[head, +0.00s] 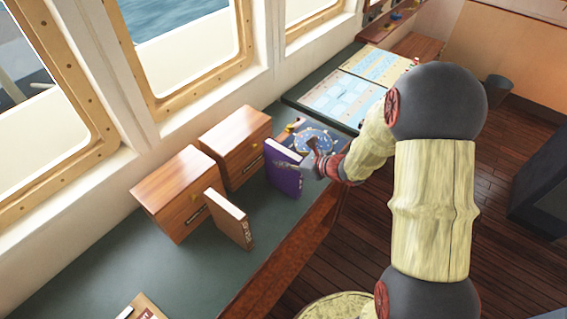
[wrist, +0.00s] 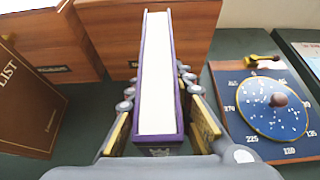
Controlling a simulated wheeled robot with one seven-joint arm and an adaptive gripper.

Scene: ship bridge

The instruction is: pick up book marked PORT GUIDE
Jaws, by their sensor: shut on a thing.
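A purple book (head: 284,170) stands upright at the counter, in front of the right wooden drawer box. In the wrist view the purple book (wrist: 157,75) shows its white page edge between my fingers. My gripper (wrist: 158,95) is shut on this book, one finger on each side; in the head view my gripper (head: 306,166) is at its right edge. No title can be read on the purple book, and I cannot tell whether its bottom touches the counter. A brown book (head: 229,219) stands upright to the left; its cover (wrist: 32,105) reads "LIST" in part.
Two wooden drawer boxes, left (head: 182,191) and right (head: 238,146), stand along the window wall. A blue dial board (wrist: 265,108) lies close to the right of my gripper. Charts (head: 343,98) lie farther back. The green counter (head: 180,275) is largely clear at the front left.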

